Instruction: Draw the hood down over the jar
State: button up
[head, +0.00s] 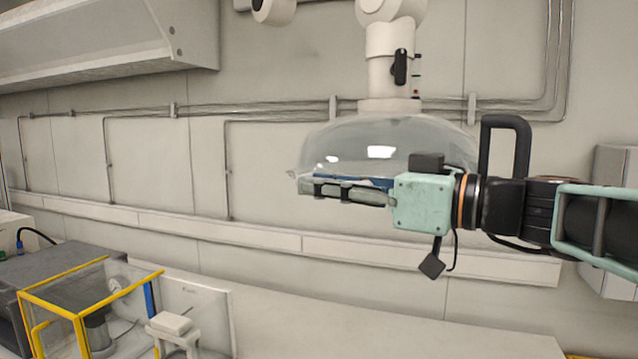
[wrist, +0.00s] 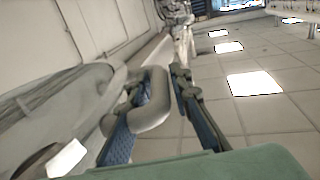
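The hood (head: 390,140) is a clear, smoky dome hanging from a white jointed arm (head: 390,70) in front of the wall. In the wrist view the hood (wrist: 60,110) fills the left side, with a thick grey loop handle (wrist: 152,108) at its rim. My gripper (head: 325,189) is at the hood's lower front edge, fingers pointing left. In the wrist view my gripper (wrist: 158,110) has its blue-padded fingers apart, with the handle between them. A gap shows between the handle and the right finger. I cannot make out a jar for certain in either view.
A yellow-framed clear enclosure (head: 80,315) with a dark vessel inside stands at lower left. A white stand (head: 173,330) is beside it. A pale bench top (head: 400,335) runs below the hood and looks clear. Conduits run along the wall behind. Open floor (wrist: 270,120) shows in the wrist view.

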grip_shut()
jog(key=shift+f, duration=0.1)
notch_tip(320, 180, down, 27)
jog(key=b, duration=3.6)
jog(key=shift+b, duration=0.3)
jog(key=shift+o, duration=0.8)
grip_release()
jog(key=v, duration=1.2)
